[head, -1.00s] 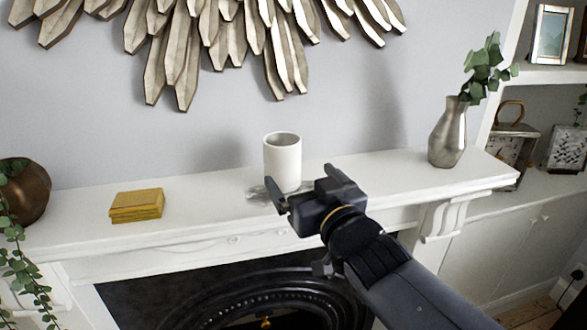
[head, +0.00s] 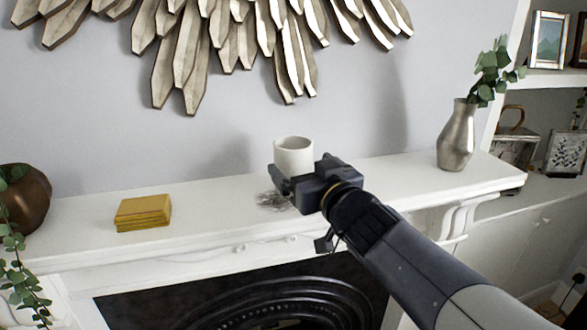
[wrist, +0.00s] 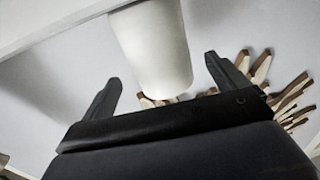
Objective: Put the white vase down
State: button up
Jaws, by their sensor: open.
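The white vase (head: 294,154) is a plain cylinder standing upright on the white mantel shelf (head: 210,206), near its middle. My gripper (head: 285,180) is in front of the vase in the head view and hides its lower part. In the wrist view the vase (wrist: 155,50) appears between and beyond the two spread fingers of my gripper (wrist: 160,80). Gaps show between the vase and each finger, so the gripper is open and holds nothing. The vase's base is hidden in the head view.
A yellow stack (head: 143,212) lies to the left on the mantel, with a bronze pot (head: 27,195) at the far left. A silver vase with leaves (head: 458,138) stands at the right. A grey patterned item (head: 270,200) lies by the gripper. A wooden wall decoration (head: 240,40) hangs above.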

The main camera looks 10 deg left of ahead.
jog(key=shift+x, duration=2.6)
jog(key=shift+s+r, duration=0.1)
jog(key=shift+r, duration=0.05)
jog(key=shift+c, duration=0.4)
jog(key=c, duration=1.3)
notch_tip(320, 180, up, 10)
jog(key=p, duration=0.6)
jog(key=shift+p, duration=0.3)
